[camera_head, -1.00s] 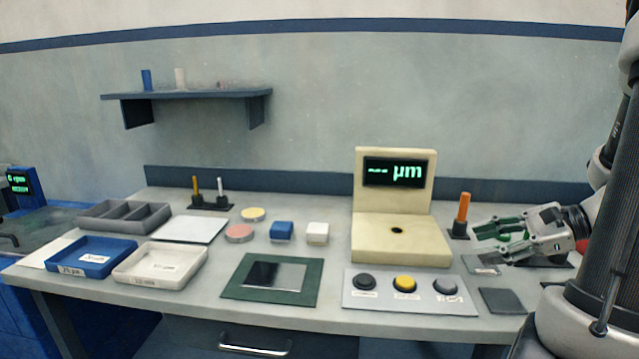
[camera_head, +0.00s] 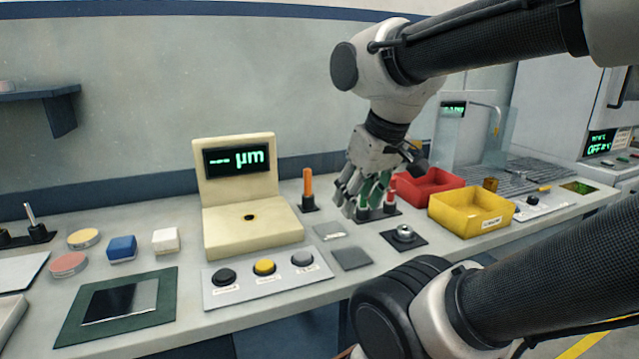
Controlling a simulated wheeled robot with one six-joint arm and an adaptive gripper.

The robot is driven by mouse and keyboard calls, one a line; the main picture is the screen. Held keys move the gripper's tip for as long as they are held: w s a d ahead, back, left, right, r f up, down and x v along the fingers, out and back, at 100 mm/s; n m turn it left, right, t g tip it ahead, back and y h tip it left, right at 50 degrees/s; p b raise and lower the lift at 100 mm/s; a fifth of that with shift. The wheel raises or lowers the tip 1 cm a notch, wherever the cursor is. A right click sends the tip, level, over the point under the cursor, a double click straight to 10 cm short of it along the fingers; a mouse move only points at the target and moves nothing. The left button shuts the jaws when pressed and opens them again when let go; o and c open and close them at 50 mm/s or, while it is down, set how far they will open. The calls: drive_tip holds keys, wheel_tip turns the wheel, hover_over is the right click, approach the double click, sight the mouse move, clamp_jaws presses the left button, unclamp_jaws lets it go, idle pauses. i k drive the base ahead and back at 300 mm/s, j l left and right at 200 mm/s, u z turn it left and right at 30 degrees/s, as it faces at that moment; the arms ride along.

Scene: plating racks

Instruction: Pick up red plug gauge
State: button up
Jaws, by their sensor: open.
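The red plug gauge (camera_head: 390,199) stands upright in a dark stand (camera_head: 395,212) right of the middle, close to the red bin. My gripper (camera_head: 358,203) points downward, its fingers open, just left of the red gauge and apart from it. Green parts (camera_head: 376,188) show among and beside the fingers. I cannot tell whether they belong to the gripper or to something on the stand. The fingers hide the left part of the stand.
An orange pin (camera_head: 308,188) stands in its own holder left of my gripper. A red bin (camera_head: 428,186) and a yellow bin (camera_head: 472,209) lie to the right. A metal round piece (camera_head: 404,233) sits on a dark pad in front. A cream gauge (camera_head: 250,230) stands left.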

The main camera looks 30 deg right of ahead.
sight(390, 198)
drive_tip(key=z, duration=1.15)
